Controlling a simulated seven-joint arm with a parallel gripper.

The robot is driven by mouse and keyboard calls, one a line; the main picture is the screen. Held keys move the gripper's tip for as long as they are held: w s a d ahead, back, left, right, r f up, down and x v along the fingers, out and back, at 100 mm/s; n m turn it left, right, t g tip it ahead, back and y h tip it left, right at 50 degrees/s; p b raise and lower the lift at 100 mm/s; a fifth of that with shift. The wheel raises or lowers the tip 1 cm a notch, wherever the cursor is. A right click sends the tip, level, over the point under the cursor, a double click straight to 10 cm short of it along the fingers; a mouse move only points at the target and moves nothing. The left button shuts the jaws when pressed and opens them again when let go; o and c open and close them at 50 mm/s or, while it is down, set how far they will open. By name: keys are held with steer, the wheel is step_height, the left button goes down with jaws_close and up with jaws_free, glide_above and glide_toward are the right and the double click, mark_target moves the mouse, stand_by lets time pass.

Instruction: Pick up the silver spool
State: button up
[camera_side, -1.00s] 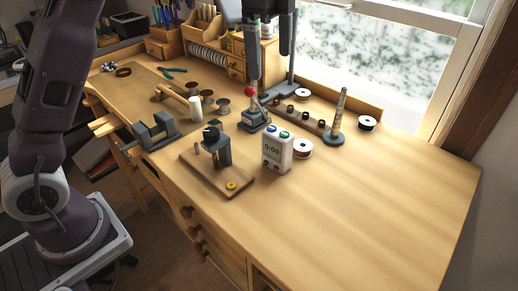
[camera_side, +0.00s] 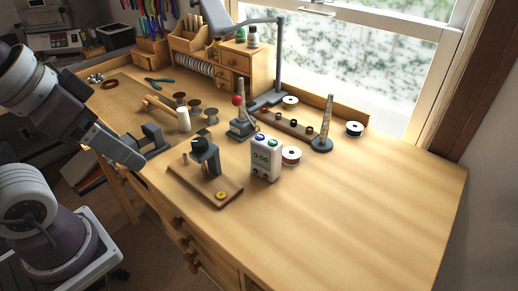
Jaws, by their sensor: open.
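Three small spools stand in a slanting row left of centre: a brown one (camera_side: 180,97), a darker one (camera_side: 194,105) and a greyer one (camera_side: 211,116). The greyer one looks most like the silver spool, but its colour is hard to tell at this size. My gripper (camera_side: 140,163) reaches in from the left, pointing down and right, its end beside the grey vise (camera_side: 153,139), well short of the spools. It is open, with nothing seen in it; one long grey finger shows and the other is hidden.
A press on a wooden board (camera_side: 222,184), a white timer (camera_side: 265,160) and a stand with a red ball (camera_side: 240,128) are near. White-flanged spools (camera_side: 291,155) lie rightward. The table's right side (camera_side: 370,210) is clear.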

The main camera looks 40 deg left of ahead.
steer(key=w+r+m+g, duration=0.3)
steer(key=w+m, duration=0.7)
steer(key=w, duration=0.9)
steer(key=w+f+m+g, duration=0.1)
steer(key=w+f+m, duration=0.2)
steer(key=w+f, duration=0.2)
steer(key=w+d+f+m, duration=0.1)
steer(key=w+f+m, duration=0.2)
steer(key=w+f, duration=0.2)
steer(key=w+f+m+g, duration=0.1)
steer(key=w+f+m, duration=0.2)
steer(key=f, duration=0.7)
steer(key=shift+w+d+g, duration=0.15)
steer(key=shift+w+d, duration=0.05)
steer(key=shift+w, duration=0.25)
steer(key=shift+w+d+g, duration=0.15)
steer(key=shift+w, duration=0.3)
steer(key=c, duration=1.5)
